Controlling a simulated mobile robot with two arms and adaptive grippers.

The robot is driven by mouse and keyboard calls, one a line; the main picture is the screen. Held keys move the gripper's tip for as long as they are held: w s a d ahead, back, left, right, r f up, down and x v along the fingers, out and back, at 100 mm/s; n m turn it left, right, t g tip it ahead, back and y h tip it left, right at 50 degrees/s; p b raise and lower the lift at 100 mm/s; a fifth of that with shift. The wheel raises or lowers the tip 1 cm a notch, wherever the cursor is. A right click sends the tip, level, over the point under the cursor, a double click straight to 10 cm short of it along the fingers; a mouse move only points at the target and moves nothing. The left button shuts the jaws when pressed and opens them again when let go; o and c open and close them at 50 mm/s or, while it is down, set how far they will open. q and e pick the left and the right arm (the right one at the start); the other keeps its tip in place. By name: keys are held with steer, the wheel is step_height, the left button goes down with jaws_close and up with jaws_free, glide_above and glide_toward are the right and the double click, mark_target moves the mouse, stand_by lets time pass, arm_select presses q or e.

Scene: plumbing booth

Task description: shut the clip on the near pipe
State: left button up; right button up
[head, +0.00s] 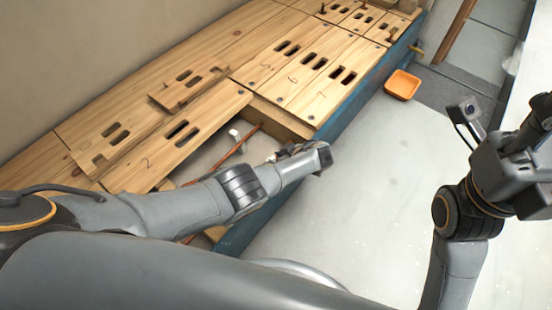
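A copper-coloured pipe (230,152) runs diagonally through the opening in the wooden floor. A small white fitting (236,135), which looks like a clip, sits beside it near the far end of the opening. Whether it is open or shut is too small to tell. My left gripper (285,152) is over the right side of the opening, close to the blue edge. Its fingers are mostly hidden by the wrist, and so is whatever lies under them. My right gripper (540,112) is at the right edge, partly cut off, away from the opening.
Slotted wooden boards (290,75) surround the opening, with a loose wooden piece (188,88) on top. A blue side beam (365,90) borders them. A wall stands at left.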

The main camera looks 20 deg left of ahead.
arm_select(q)
steer(key=v, duration=1.2)
stand_by(0.5)
